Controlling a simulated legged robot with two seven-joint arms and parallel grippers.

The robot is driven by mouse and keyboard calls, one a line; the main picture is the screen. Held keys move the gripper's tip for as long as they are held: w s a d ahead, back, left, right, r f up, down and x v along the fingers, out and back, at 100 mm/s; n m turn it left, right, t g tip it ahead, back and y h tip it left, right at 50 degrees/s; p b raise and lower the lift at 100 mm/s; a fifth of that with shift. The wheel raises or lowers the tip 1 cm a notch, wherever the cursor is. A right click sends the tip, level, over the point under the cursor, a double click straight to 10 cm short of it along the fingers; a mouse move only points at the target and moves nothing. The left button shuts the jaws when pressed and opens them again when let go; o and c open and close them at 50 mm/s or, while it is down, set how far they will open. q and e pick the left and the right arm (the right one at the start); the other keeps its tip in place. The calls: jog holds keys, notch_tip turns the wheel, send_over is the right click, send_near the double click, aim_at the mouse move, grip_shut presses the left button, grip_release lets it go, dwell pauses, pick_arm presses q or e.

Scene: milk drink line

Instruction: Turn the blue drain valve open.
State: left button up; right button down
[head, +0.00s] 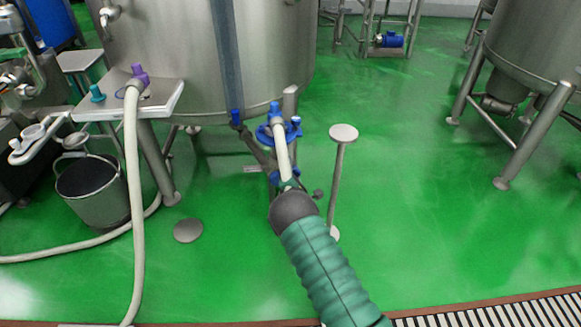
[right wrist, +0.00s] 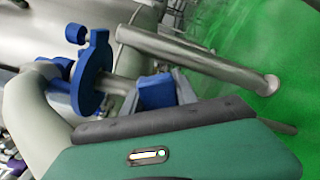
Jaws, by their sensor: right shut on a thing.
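The blue drain valve assembly sits under the front of the steel tank. Its blue disc (head: 264,133) and blue fittings show on a grey pipe, and the disc also shows in the right wrist view (right wrist: 91,75). A blue handle (right wrist: 156,93) sits further along that pipe, between the grey fingers of my right gripper (right wrist: 165,88). My right gripper is shut on this handle. In the head view my dark wrist and green-sleeved arm hide most of the gripper (head: 287,185) and handle. My left gripper is not in view.
A cream hose (head: 281,155) runs from a blue coupling down close to my right wrist. A grey post with a round top (head: 343,132) stands just right. The steel tank (head: 275,50) is behind. A bucket (head: 92,190) and hose (head: 134,200) are left; green floor is clear right.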

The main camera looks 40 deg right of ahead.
jog(key=a+n, duration=0.1)
jog(key=n, duration=0.1)
jog(key=w+a+r+n, duration=0.1)
jog(key=n, duration=0.2)
jog(key=a+n+b, duration=0.1)
jog(key=n, duration=0.2)
jog(key=shift+w+r, duration=0.25)
jog(key=shift+r, duration=0.05)
jog(key=shift+w+a+r+n+b, duration=0.15)
jog(key=shift+a+n+b, duration=0.15)
jog(key=shift+n, duration=0.35)
jog(key=shift+w+a+n+b, duration=0.2)
jog(key=shift+n+b, duration=0.25)
jog(key=shift+n, duration=0.25)
jog(key=shift+w+a+r+n+b, duration=0.1)
jog(key=shift+a+n+b, duration=0.2)
jog(key=shift+n, duration=0.35)
jog(key=c, duration=1)
grip_release()
jog(key=shift+w, duration=0.1)
jog(key=shift+c, duration=0.2)
jog(key=shift+o, duration=0.4)
jog(key=shift+r, duration=0.2)
